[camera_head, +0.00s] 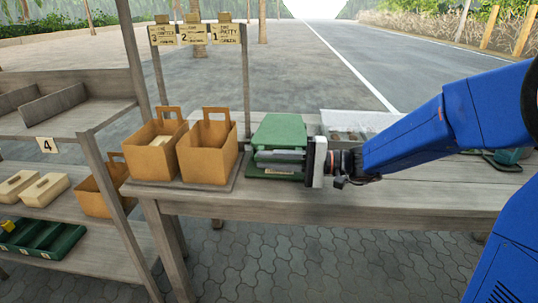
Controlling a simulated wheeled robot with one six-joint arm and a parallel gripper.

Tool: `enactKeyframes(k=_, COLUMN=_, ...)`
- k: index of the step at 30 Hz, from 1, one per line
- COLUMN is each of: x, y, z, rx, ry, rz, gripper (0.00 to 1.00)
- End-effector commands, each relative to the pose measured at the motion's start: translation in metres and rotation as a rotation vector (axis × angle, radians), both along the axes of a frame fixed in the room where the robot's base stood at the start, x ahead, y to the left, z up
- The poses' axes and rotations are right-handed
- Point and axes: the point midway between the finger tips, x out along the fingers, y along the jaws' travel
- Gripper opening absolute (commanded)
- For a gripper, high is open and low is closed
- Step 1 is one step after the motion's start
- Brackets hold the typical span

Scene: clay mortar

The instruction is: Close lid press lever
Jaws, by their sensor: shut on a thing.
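A green box with a lid (281,127) stands on the wooden table, just right of the paper bags. Its front is largely covered by my gripper (278,157), which reaches in from the right along the box's front side. The grey fingers lie level and point left. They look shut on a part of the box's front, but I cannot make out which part. I cannot pick out a lever, and the fingers hide whether the lid is fully down.
Two brown paper bags (208,150) stand on a dark mat left of the box. A clear container (350,124) sits behind my gripper. A numbered sign rack (194,34) rises behind the bags. The table's front right (400,200) is clear. Shelves (70,120) stand at left.

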Motion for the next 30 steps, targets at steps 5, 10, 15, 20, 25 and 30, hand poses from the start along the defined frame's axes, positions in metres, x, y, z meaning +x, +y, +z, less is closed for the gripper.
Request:
enactKeyframes(k=5, x=0.0048, y=-0.0003, z=-0.0062, rx=0.000, ry=0.002, rz=-0.002, gripper=0.00)
enactKeyframes(k=10, x=0.0055, y=-0.0004, z=-0.0069, rx=0.000, ry=0.002, rz=-0.002, gripper=0.00)
enactKeyframes(k=15, x=0.0056, y=-0.0004, z=-0.0068, rx=0.000, ry=0.002, rz=-0.003, gripper=0.00)
enactKeyframes(k=20, x=0.0056, y=-0.0004, z=-0.0067, rx=0.000, ry=0.002, rz=-0.003, gripper=0.31)
enactKeyframes(k=25, x=0.0052, y=-0.0003, z=-0.0065, rx=0.000, ry=0.002, rz=-0.002, gripper=0.31)
enactKeyframes(k=30, x=0.0052, y=-0.0023, z=-0.0066, rx=0.000, ry=0.001, rz=-0.002, gripper=0.31)
